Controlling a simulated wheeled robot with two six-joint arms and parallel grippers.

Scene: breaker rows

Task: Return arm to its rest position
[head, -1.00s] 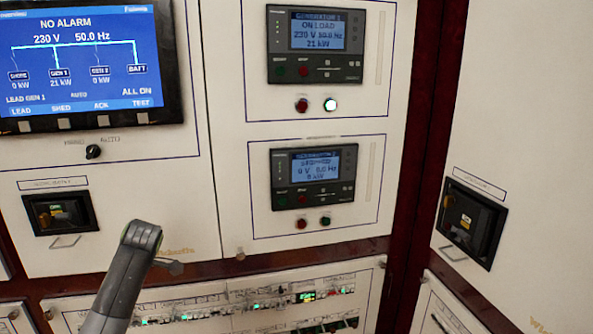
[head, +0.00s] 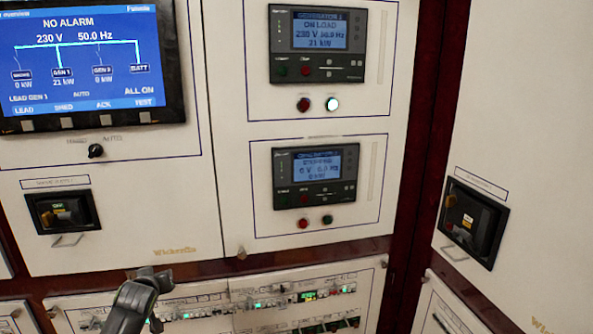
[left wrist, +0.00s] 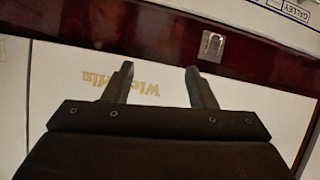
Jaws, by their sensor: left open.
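My left gripper (head: 152,273) is low in the head view, in front of the lower breaker rows and below the "Wickerlin"-like lettering on the white panel. In the left wrist view its two dark fingers (left wrist: 158,72) stand apart with nothing between them. Through the gap I see the white panel with upside-down gold lettering (left wrist: 122,86) and the dark red trim. My right gripper is not in view.
A large screen (head: 85,70) reads NO ALARM. Two generator controllers (head: 317,45) (head: 315,177) sit right of it. Recessed breakers are at the left (head: 62,212) and right (head: 472,222). Breaker rows (head: 270,305) run below. A metal latch (left wrist: 211,46) shows on the trim.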

